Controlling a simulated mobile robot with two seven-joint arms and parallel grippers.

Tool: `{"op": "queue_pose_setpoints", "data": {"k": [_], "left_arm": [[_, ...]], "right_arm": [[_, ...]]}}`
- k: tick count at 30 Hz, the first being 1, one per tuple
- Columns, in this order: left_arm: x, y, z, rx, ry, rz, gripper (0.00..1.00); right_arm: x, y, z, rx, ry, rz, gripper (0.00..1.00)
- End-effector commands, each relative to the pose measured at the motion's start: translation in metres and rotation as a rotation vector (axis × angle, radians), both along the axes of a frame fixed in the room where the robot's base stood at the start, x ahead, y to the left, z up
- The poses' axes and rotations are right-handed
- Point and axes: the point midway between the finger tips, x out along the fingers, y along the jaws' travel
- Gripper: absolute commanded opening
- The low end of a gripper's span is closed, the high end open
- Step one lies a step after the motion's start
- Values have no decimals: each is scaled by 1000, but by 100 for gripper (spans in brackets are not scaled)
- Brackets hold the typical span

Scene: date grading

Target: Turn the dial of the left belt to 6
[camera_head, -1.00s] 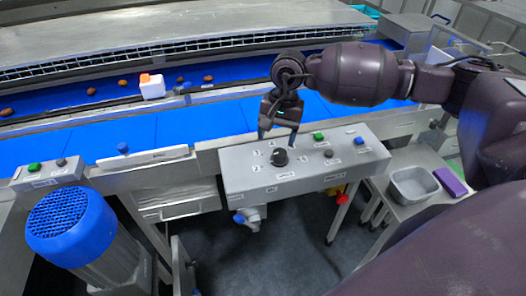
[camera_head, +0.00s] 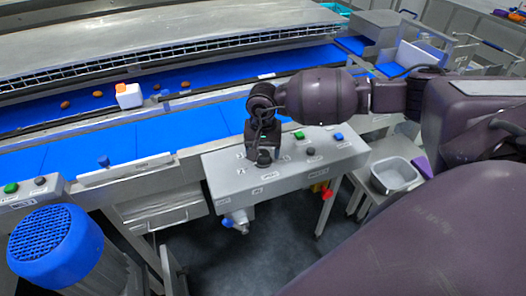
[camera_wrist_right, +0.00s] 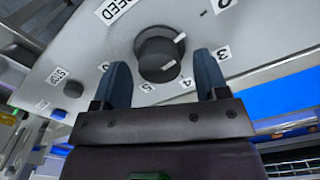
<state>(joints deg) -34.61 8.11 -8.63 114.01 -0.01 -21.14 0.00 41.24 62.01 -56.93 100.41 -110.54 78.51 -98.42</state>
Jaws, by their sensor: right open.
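The black dial (camera_head: 264,158) sits on a grey control box (camera_head: 230,187) in front of the blue belt. In the right wrist view the dial (camera_wrist_right: 155,53) shows with number labels around it, 4 and 5 readable, and a SPEED label. A white mark shows on the knob; its exact reading is unclear. My right gripper (camera_head: 262,150) points down over the dial. In the wrist view its fingers (camera_wrist_right: 162,62) are open, one on each side of the knob, with visible gaps. My left gripper is not in view.
The box also carries a green button (camera_head: 299,135), a blue button (camera_head: 338,136) and a dark button (camera_head: 310,151). A red knob (camera_head: 327,194) is below. A grey bin (camera_head: 396,176) stands at right. A blue motor (camera_head: 52,243) stands at front left. Dates lie on the far belt.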

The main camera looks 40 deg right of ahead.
Motion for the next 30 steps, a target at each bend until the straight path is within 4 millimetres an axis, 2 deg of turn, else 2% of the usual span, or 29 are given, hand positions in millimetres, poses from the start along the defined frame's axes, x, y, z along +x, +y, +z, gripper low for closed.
{"op": "queue_pose_setpoints", "data": {"k": [4, 13, 21, 23, 30], "left_arm": [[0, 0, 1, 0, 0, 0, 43], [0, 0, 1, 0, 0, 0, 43], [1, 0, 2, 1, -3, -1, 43], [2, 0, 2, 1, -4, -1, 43], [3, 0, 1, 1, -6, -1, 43]], "right_arm": [[0, 0, -8, -1, 1, 0, 67], [0, 0, -10, 0, 0, 0, 67], [0, 0, -9, 0, 0, 0, 26], [0, 0, -9, 0, 0, 0, 18], [0, 0, -9, 0, 0, -20, 18]]}}
